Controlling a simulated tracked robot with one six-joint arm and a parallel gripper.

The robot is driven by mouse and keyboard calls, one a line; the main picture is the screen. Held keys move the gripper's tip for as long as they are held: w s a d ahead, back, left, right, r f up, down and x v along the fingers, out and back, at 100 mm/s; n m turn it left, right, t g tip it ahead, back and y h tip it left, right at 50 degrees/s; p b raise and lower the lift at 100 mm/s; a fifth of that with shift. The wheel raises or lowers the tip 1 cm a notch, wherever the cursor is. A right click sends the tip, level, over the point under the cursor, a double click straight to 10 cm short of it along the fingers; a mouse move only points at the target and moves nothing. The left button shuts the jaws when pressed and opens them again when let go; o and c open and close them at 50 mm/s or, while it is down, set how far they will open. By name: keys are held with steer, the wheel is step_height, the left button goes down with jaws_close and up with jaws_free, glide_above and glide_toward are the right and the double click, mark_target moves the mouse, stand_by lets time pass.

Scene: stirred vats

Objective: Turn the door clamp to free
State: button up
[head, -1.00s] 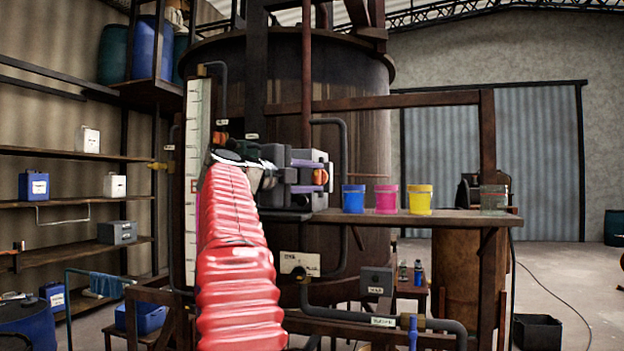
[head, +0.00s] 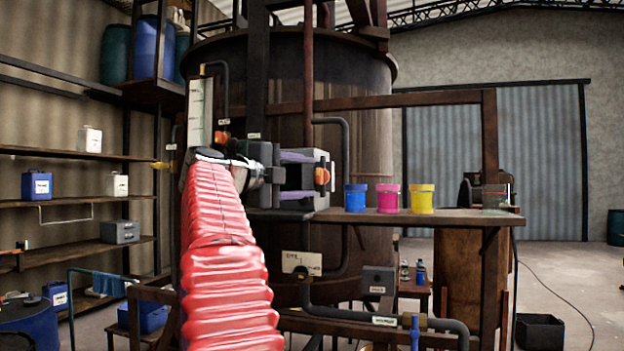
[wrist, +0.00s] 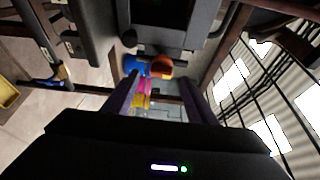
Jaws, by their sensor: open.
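The door clamp appears to be the orange knob (head: 322,176) on the right side of a small grey box (head: 318,158) in front of the big vat. In the wrist view the orange knob (wrist: 161,67) shows ahead of my fingers, in the gap between them and apart from them. My gripper (head: 306,176) has two purple fingers, one above the other in the head view, just left of the knob. It is open and empty, as the wrist view (wrist: 155,85) also shows. My red-sleeved arm hides part of the vat front.
Pipes and a labelled plate (head: 301,262) lie below. Open floor shows at the right.

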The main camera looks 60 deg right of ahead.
steer(key=v, duration=1)
stand_by(0.4)
